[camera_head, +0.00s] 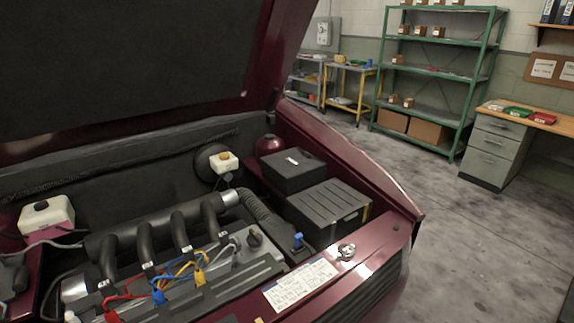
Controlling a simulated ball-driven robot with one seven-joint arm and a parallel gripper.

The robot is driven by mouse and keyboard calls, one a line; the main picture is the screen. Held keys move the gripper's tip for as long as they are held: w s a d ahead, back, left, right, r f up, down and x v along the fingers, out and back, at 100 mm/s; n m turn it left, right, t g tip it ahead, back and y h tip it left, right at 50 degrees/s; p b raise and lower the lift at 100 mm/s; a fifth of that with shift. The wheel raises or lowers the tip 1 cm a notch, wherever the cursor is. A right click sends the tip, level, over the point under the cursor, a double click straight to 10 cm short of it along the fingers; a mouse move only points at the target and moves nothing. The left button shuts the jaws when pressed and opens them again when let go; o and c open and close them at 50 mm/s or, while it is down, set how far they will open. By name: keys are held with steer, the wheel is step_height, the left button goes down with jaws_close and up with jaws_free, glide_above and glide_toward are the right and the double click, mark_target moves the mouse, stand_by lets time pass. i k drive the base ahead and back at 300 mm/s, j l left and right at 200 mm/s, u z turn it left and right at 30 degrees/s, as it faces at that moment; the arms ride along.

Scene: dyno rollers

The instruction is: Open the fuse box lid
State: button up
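Two black boxes sit side by side at the right of the open engine bay in the head view. The rear one (293,171) has a smooth flat top with a small white label, and its top looks closed. The front one (328,212) has a ribbed top and small yellow marks on its side. I cannot read the label, so I cannot tell for certain which is the fuse box; the smooth rear one looks like a lidded box. My gripper is not in view.
The raised hood (120,60) hangs over the bay at upper left. The engine (170,250) with coloured wires fills the middle. The dark red right fender (350,160) borders the boxes. Green shelving (440,75) and a wooden-topped desk (520,115) stand beyond open floor (490,240).

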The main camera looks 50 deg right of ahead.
mark_target(295, 167)
steer(key=z, duration=1.05)
steer(key=i+l+z, duration=0.15)
steer(key=i+l, duration=0.65)
